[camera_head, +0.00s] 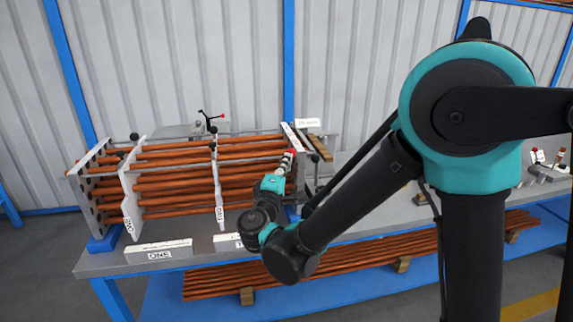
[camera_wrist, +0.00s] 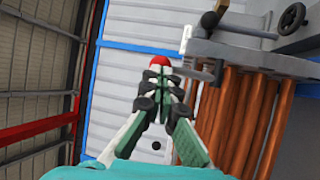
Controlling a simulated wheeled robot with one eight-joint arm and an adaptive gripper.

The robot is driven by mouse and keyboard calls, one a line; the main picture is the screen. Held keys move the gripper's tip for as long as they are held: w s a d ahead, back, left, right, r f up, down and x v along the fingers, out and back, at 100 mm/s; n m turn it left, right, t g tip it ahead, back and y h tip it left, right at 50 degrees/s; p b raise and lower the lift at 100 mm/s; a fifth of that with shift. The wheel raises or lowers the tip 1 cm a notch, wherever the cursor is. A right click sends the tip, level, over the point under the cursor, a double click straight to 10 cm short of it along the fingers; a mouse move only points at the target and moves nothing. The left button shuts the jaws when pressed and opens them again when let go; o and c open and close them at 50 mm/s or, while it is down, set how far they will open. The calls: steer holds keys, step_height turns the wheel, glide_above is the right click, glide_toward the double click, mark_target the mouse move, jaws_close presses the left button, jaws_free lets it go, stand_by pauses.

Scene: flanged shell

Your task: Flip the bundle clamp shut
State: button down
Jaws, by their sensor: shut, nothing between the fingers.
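A bundle of copper-coloured tubes (camera_head: 180,182) lies in a rack of grey upright plates on the bench; it also shows in the wrist view (camera_wrist: 235,120). My gripper (camera_head: 291,158) is at the bundle's right end, beside the right end plate. In the wrist view my gripper (camera_wrist: 158,78) is shut with nothing between its fingers. A red knob (camera_wrist: 159,62) shows just beyond the fingertips; I cannot tell whether they touch. Which fitting is the bundle clamp is unclear, and my arm hides part of the right end.
The grey bench (camera_head: 100,262) carries white label blocks, one reading ONE (camera_head: 158,251). More tubes (camera_head: 330,265) lie on a low blue shelf.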

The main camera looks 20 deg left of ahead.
steer(key=w+a+r+n+g+h, duration=0.1)
steer(key=w+a+r+n+g, duration=0.1)
steer(key=w+g, duration=0.5)
steer(key=shift+w+a+r+n+g, duration=0.2)
steer(key=shift+a+n+g, duration=0.4)
steer(key=shift+a+n, duration=0.5)
steer(key=shift+a, duration=0.2)
